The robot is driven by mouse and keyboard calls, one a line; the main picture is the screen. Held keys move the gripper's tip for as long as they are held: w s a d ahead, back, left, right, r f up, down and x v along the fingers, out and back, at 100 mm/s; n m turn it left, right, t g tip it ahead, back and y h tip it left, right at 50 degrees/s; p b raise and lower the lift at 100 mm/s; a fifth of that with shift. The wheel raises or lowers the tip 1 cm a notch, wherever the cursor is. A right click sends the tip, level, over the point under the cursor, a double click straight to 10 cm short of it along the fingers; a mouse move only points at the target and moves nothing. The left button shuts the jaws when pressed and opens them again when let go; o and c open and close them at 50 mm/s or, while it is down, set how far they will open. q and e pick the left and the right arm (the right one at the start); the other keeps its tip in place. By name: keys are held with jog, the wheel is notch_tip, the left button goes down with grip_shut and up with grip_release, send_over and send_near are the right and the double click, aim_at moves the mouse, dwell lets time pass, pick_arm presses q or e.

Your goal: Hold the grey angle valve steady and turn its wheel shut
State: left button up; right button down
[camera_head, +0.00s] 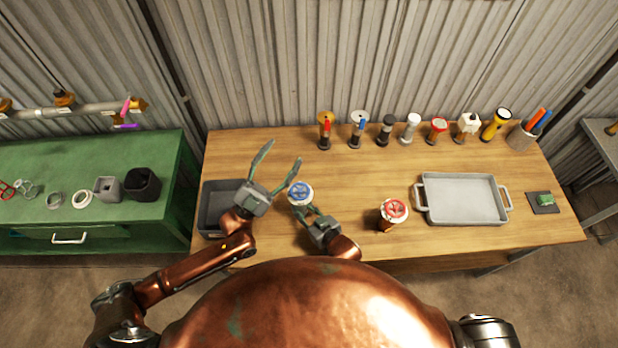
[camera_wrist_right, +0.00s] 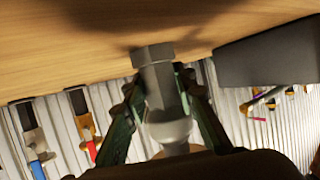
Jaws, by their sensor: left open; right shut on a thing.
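The grey angle valve stands on the wooden table, with its blue handwheel (camera_head: 300,193) on top in the head view. In the right wrist view its grey body (camera_wrist_right: 158,80) shows between the fingers, with a hex-shaped end near the table. My right gripper (camera_head: 307,211) is shut on this body, below the wheel, from the near side. My left gripper (camera_head: 280,163) is open and empty. Its spread fingers point up and away, just left of and beyond the blue wheel, apart from it.
A dark bin (camera_head: 209,210) sits under my left arm. Several valves and tools, including a yellow torch (camera_head: 495,124), line the back edge. The table's middle is clear.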

pick_arm(q)
notch_tip(320, 180, down, 9)
jog(key=a+n+t+y, duration=0.3)
jog(key=n+t+y, duration=0.1)
jog(key=n+y, duration=0.35)
jog(key=n+g+y, duration=0.4)
send_near(294, 199)
jog(key=x, duration=0.6)
jog(key=shift+w+a+f, duration=0.15)
jog(key=shift+w+a, duration=0.1)
jog(key=shift+w, duration=0.1)
jog(key=shift+d+r+m+g, duration=0.25)
jog(key=shift+d+r+g, duration=0.05)
jog(key=shift+d, duration=0.15)
jog(key=shift+w+d+r, duration=0.1)
jog(key=shift+w+d, duration=0.1)
jog(key=shift+w, duration=0.05)
jog(key=x, duration=1.1)
jog(key=shift+w+d, duration=0.15)
jog(key=shift+c, duration=0.6)
jog(key=c, duration=1.1)
